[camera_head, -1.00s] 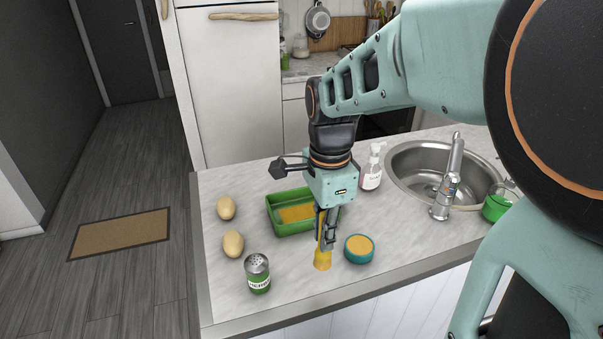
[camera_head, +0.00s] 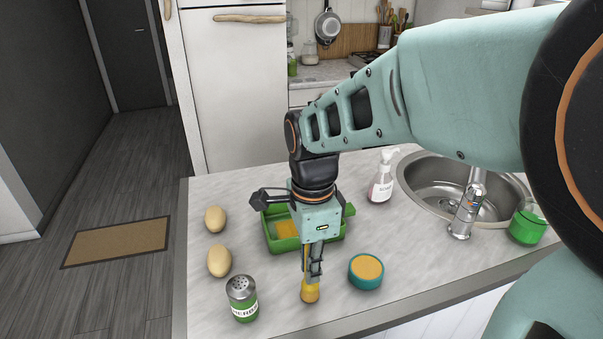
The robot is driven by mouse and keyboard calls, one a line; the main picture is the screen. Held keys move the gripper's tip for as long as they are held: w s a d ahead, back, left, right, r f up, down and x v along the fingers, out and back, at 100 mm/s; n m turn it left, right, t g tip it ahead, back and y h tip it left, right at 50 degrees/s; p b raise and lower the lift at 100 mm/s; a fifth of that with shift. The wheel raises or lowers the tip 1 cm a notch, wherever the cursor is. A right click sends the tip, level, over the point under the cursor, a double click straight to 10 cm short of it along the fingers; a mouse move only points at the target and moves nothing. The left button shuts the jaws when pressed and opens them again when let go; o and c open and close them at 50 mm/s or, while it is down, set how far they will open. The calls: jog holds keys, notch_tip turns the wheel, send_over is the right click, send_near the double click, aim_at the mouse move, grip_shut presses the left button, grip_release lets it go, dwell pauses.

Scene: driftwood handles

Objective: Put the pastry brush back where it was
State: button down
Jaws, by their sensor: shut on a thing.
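The yellow pastry brush (camera_head: 310,291) is upright, or nearly so, below my gripper (camera_head: 314,272) at the front of the counter. My gripper is shut on its upper part, and its fingers hide much of it. I cannot tell whether the brush's lower end touches the counter. The green tray (camera_head: 347,213) with orange-yellow contents is behind my gripper, partly hidden by it. A teal round bowl (camera_head: 366,281) with orange-yellow contents stands just right of the brush. A green herb shaker (camera_head: 242,309) stands to its left.
Two potato-like things (camera_head: 215,220) (camera_head: 219,261) lie at the counter's left. A soap bottle (camera_head: 381,180) stands behind right, beside the sink (camera_head: 425,195) and faucet (camera_head: 465,205). A green container (camera_head: 528,226) is at far right. The counter (camera_head: 285,318) is bare in front of the brush.

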jog(key=shift+f, duration=0.15)
jog(key=shift+f, duration=0.2)
jog(key=c, duration=1.9)
grip_release()
jog(key=shift+r, duration=0.15)
